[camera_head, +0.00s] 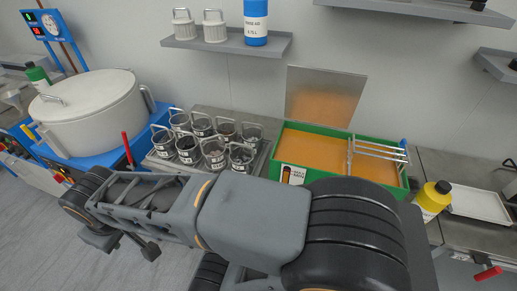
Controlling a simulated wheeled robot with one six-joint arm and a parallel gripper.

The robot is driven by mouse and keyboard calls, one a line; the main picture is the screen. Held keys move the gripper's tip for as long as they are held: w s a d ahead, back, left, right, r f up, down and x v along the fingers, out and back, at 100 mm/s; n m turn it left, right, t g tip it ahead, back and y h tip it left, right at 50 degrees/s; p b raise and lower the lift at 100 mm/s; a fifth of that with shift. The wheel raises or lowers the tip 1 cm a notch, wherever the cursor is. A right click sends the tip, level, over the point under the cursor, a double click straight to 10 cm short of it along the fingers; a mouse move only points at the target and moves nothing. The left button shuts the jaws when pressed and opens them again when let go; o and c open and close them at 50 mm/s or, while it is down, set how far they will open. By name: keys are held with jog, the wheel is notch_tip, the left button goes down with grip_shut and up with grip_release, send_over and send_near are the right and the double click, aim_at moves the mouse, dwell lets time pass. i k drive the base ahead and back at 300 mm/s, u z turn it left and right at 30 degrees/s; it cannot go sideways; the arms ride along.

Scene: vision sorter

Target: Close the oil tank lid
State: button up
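The oil tank (390,180) is a green rectangular box filled with orange-brown liquid, standing on the counter right of centre. Its flat metal lid (325,95) is open, standing upright along the tank's back edge and leaning toward the wall. A metal bar rack (378,150) lies across the right part of the tank. My grey and black arm crosses the foreground and hides part of the tank's front side. I cannot make out my gripper's fingers in this view.
Several labelled metal baskets (213,152) stand left of the tank. A large lidded drum (90,115) is farther left. A yellow bottle (432,198) and white tray (478,204) are at right. A shelf (225,43) holds a blue bottle (255,22).

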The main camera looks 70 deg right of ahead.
aim_at(324, 98)
jog(key=z, duration=1.55)
jog(key=k, duration=1.15)
jog(key=z, duration=1.15)
jog(key=i, duration=0.7)
jog(key=u, duration=0.05)
